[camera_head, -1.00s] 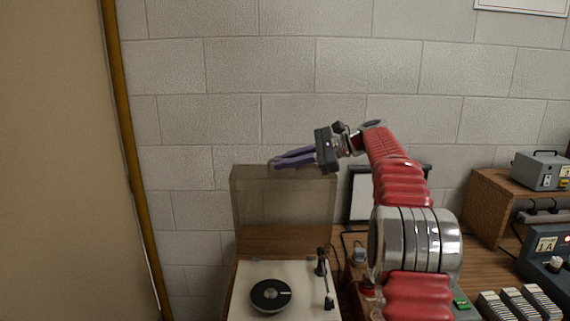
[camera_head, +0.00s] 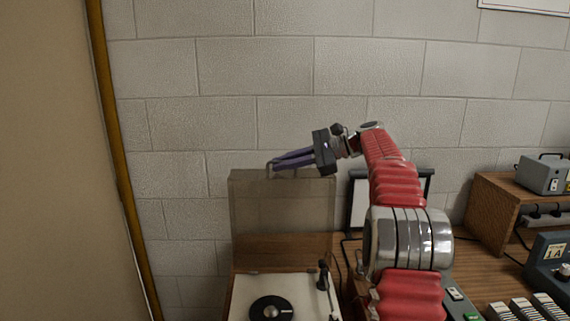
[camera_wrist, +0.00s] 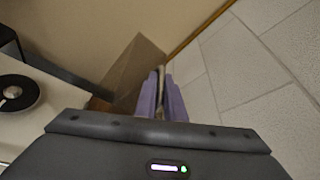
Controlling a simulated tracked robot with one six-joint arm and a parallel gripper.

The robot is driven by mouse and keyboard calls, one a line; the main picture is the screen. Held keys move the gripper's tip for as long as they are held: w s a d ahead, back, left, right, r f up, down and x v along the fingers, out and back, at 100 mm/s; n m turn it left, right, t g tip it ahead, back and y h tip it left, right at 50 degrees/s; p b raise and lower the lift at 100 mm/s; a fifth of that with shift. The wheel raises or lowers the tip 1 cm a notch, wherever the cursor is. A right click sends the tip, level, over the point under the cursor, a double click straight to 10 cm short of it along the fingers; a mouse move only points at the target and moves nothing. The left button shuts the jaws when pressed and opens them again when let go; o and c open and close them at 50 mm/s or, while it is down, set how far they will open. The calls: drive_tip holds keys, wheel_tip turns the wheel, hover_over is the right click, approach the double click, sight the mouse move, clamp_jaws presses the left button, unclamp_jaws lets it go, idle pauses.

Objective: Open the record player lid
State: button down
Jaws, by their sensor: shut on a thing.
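The record player (camera_head: 245,300) stands on the wooden bench, with a black disc on its platter (camera_head: 271,309) and a tonearm at its right. Its smoky see-through lid (camera_head: 283,208) stands raised, about upright, at the back of the player near the wall. The lid also shows in the wrist view (camera_wrist: 135,72). My gripper (camera_head: 274,165), with purple fingers, is at the lid's top edge and shut on the lid's handle (camera_head: 269,167). In the wrist view my fingers (camera_wrist: 160,82) close around it, and they hide most of the handle.
A block wall rises close behind the lid. A dark-framed panel (camera_head: 360,203) stands right of it, behind my arm. Farther right are a wooden shelf (camera_head: 497,208) with a grey device (camera_head: 544,174), and a dark unit marked 1A (camera_head: 551,255).

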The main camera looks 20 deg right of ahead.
drive_tip(key=shift+a, duration=0.2)
drive_tip(key=c, duration=1.9)
unclamp_jaws()
drive_tip(key=shift+f, duration=0.1)
drive_tip(key=shift+d, duration=0.15)
drive_tip(key=shift+d+f, duration=0.1)
drive_tip(key=shift+d, duration=0.1)
drive_tip(key=v, duration=1.3)
drive_tip(key=shift+s+r, duration=0.1)
drive_tip(key=shift+r, duration=0.35)
drive_tip(key=shift+a, duration=0.1)
